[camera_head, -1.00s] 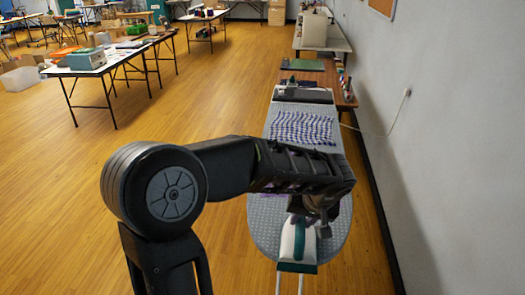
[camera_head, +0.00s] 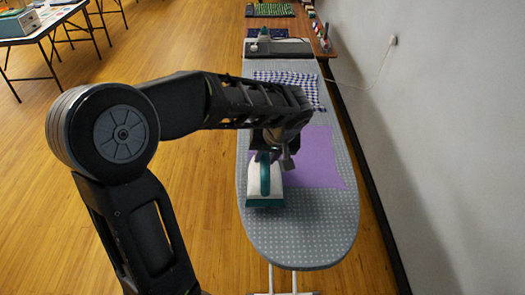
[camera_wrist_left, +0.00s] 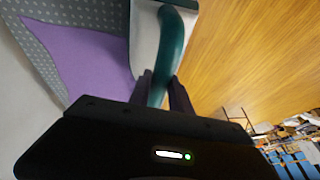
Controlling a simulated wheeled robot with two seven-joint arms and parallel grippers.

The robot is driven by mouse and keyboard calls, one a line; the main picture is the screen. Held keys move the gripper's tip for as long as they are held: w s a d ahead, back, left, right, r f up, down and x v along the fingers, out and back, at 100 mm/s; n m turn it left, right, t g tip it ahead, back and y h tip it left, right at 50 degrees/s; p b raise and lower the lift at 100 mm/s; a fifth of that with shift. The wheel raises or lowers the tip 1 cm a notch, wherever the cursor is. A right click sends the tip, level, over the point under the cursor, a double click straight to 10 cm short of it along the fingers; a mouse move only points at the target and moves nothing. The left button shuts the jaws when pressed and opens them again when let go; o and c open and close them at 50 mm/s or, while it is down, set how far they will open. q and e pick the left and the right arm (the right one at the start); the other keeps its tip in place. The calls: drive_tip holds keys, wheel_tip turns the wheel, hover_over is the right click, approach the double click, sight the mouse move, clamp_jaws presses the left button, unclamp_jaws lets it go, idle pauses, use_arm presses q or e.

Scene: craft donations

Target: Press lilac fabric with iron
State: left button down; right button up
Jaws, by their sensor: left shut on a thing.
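The lilac fabric (camera_head: 318,165) lies flat on the grey dotted ironing board (camera_head: 300,235); my arm hides part of it. It also shows in the wrist view (camera_wrist_left: 85,55). The white and teal iron (camera_head: 258,190) is at the fabric's left side, near the board's left edge. I cannot tell whether its sole touches the fabric. My left gripper (camera_head: 268,155) is shut on the iron's teal handle, which runs between the fingers (camera_wrist_left: 163,88) in the wrist view (camera_wrist_left: 172,50). My right gripper is not in view.
A blue and white checked cloth (camera_head: 308,90) lies farther back on the board. Behind it are a dark pad (camera_head: 290,48) and a brown table (camera_head: 310,26). A wall (camera_head: 430,130) with a cord runs along the right.

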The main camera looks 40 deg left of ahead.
use_arm(q)
drive_tip(key=shift+d+r, duration=0.1)
drive_tip(key=shift+r, duration=0.05)
drive_tip(key=shift+f+b, duration=0.35)
drive_tip(key=shift+f, duration=0.55)
drive_tip(key=shift+f+b, duration=0.25)
drive_tip(key=shift+b, duration=0.05)
drive_tip(key=shift+f+b, duration=0.3)
drive_tip(key=shift+b, duration=0.05)
drive_tip(key=shift+r, duration=0.15)
drive_tip(key=shift+w, duration=0.1)
